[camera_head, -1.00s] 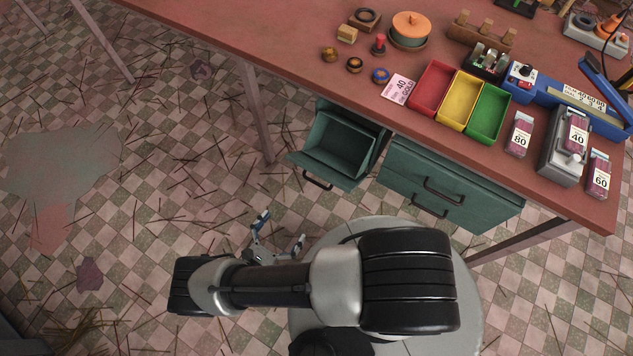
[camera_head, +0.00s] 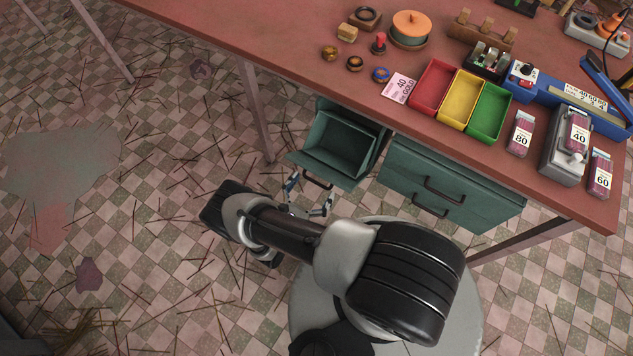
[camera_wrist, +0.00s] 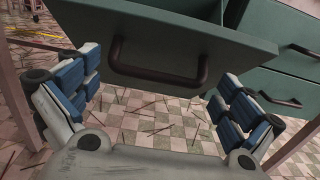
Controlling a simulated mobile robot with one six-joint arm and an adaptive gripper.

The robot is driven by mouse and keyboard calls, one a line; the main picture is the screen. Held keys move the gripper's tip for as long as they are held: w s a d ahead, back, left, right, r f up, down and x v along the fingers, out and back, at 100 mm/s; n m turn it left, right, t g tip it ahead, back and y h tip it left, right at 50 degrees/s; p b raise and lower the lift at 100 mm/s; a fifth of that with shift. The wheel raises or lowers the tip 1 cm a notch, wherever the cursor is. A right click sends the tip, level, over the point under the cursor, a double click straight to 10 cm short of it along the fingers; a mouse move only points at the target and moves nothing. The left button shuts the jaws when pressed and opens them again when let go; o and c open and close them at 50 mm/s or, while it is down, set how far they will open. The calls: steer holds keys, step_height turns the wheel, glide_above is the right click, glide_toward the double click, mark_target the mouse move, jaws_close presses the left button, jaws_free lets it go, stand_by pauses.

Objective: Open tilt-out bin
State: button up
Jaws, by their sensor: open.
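The tilt-out bin (camera_head: 338,151) hangs under the workbench, a dark green box with its front leaned outward and its inside showing from above. Its dark bar handle (camera_head: 318,180) is on the outer face and also shows large in the wrist view (camera_wrist: 160,73). My gripper (camera_head: 310,193) is open just in front of this handle. In the wrist view its blue-padded fingers (camera_wrist: 160,88) stand wide apart on either side of the handle, with nothing held between them. Whether a finger touches the bin front is hard to tell.
A green drawer unit (camera_head: 450,188) with two dark handles hangs right of the bin. A table leg (camera_head: 257,115) stands left of the bin. The floor to the left is open, with scattered sticks.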

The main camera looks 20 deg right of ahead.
steer(key=shift+x, duration=0.9)
